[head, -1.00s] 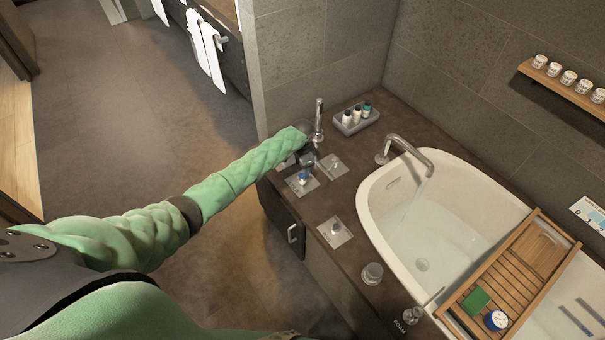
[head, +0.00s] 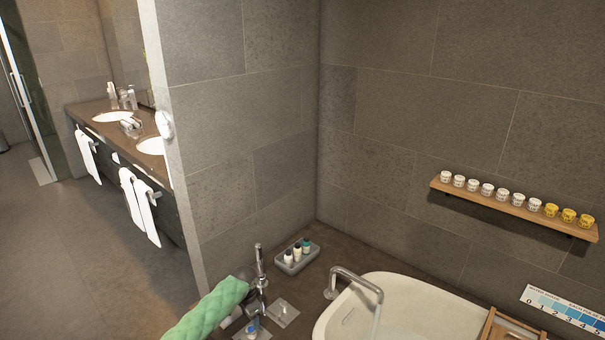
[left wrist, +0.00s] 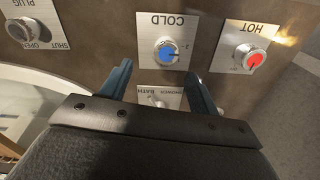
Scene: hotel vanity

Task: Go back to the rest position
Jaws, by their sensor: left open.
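My left arm comes in at the bottom of the head view, and its gripper (head: 258,300) is over the tap controls at the tub's deck. In the left wrist view the two fingers of my left gripper (left wrist: 162,88) stand apart with nothing between them. The cold knob (left wrist: 167,53), with a blue face, lies just beyond the fingertips, and I see no contact. The hot knob (left wrist: 253,60), with a red face, is to its right. A shower/bath control (left wrist: 160,98) shows between the fingers, partly hidden by my gripper. My right gripper is not in view.
A chrome spout (head: 358,282) arches over the white bathtub (head: 415,295). A grey tray (head: 284,266) of small bottles stands behind the controls. The plug knob (left wrist: 27,30) is at the wrist view's left. A wall shelf (head: 480,203) holds several cups. Open floor (head: 100,275) lies left.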

